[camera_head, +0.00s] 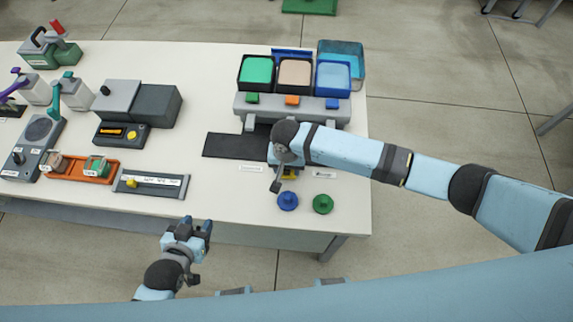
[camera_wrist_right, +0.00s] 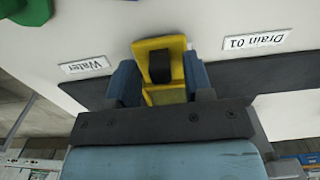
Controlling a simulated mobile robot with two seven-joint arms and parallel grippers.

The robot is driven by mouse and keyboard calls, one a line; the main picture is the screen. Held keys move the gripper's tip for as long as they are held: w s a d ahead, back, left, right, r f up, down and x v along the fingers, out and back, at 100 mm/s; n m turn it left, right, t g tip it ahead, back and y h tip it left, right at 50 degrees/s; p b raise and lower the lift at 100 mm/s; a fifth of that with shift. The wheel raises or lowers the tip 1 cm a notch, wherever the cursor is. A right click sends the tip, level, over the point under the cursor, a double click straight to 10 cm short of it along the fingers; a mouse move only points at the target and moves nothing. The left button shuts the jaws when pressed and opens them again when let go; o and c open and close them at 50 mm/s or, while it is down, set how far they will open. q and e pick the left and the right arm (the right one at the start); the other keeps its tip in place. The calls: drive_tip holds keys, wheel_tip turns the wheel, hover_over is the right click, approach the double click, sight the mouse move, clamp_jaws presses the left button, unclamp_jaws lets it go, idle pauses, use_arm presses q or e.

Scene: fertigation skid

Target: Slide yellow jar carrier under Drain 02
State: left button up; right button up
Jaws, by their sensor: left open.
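The yellow jar carrier (camera_wrist_right: 160,62) has a dark block at its middle and sits between the two blue fingers of my right gripper (camera_wrist_right: 160,85), filling the gap in the right wrist view. In the head view, only a small yellow part (camera_head: 290,173) shows beneath the right wrist, by the table's front right. My right gripper (camera_head: 280,183) is mostly hidden there. No Drain 02 label is readable. My left gripper (camera_head: 188,230) is open and empty before the table's front edge.
A grey stand (camera_head: 291,106) with green, tan and blue bins stands behind a black mat (camera_head: 236,146). A blue knob (camera_head: 288,201) and a green knob (camera_head: 323,204) stand near the front edge. An orange tray (camera_head: 78,170) and grey devices fill the left side.

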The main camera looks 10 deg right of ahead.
wheel_tip(320, 180, up, 14)
idle(0.6)
drive_tip(key=shift+f, duration=0.1)
idle(0.4)
drive_tip(key=s+a+f+n+t+y, duration=0.2)
drive_tip(key=s+a+f+y, duration=0.1)
drive_tip(key=f+y, duration=0.1)
drive_tip(key=s+d+f+t, duration=0.1)
drive_tip(key=s+d+t, duration=0.1)
drive_tip(key=d, duration=0.1)
drive_tip(key=s+d+f+t+y, duration=0.1)
drive_tip(key=s+d+f+t, duration=0.1)
drive_tip(key=d, duration=0.1)
drive_tip(key=s+d+f+n+t+p, duration=0.1)
drive_tip(key=s+d+t, duration=0.1)
drive_tip(key=d, duration=0.1)
drive_tip(key=shift+s+d+f, duration=0.2)
drive_tip(key=shift+d, duration=0.1)
drive_tip(key=s+d+n+t+h, duration=0.1)
drive_tip(key=s+d+n+t, duration=0.1)
drive_tip(key=s+d, duration=0.4)
drive_tip(key=d+t, duration=0.1)
drive_tip(key=d, duration=0.2)
drive_tip(key=shift+f+h, duration=0.35)
drive_tip(key=shift+h, duration=0.05)
drive_tip(key=shift+a, duration=0.1)
idle(1.5)
